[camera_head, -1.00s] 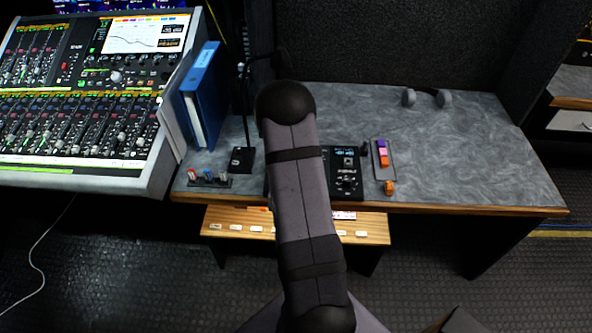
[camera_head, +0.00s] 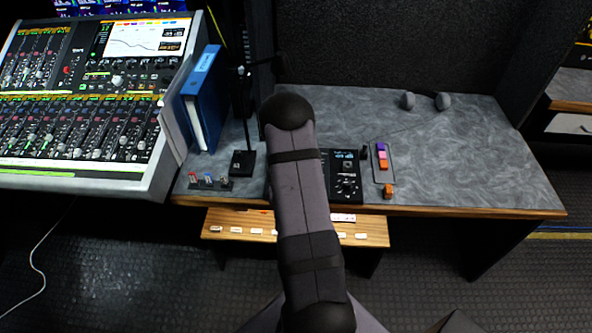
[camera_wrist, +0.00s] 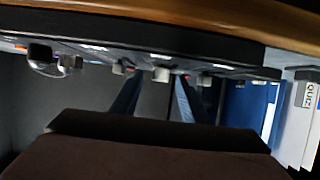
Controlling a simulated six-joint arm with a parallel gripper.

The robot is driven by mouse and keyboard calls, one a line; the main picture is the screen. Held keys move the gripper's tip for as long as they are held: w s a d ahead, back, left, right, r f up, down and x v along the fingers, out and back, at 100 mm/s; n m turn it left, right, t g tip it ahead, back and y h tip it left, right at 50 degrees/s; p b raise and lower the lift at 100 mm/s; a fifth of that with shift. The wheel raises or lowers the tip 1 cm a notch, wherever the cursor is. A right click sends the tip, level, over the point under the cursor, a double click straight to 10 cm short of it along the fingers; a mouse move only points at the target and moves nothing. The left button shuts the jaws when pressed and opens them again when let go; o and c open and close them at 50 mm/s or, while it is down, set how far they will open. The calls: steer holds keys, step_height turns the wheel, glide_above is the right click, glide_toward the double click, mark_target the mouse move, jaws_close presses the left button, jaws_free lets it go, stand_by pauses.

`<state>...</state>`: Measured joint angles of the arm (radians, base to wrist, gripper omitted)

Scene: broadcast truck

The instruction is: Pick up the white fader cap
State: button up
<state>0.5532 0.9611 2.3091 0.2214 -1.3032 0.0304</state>
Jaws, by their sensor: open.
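A small pale cap (camera_wrist: 160,74), which looks like the white fader cap, shows in the wrist view on a dark strip (camera_wrist: 228,68). My gripper (camera_wrist: 156,80) is open, with its two dark bluish fingers on either side of this cap. I cannot tell whether they touch it. Smaller pale parts sit on the strip to the left and right. In the head view my arm hides the gripper and the cap.
A blue binder (camera_head: 203,95) stands beside the mixing console (camera_head: 75,130). A small rack (camera_head: 210,184), a control box (camera_head: 346,178), coloured caps (camera_head: 382,156) and an orange cube (camera_head: 388,191) lie near the desk's front edge. The right side of the desk is mostly clear.

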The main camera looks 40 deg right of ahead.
jaws_close()
steer(key=shift+r, duration=0.15)
step_height(320, 180, up, 10)
stand_by(0.9)
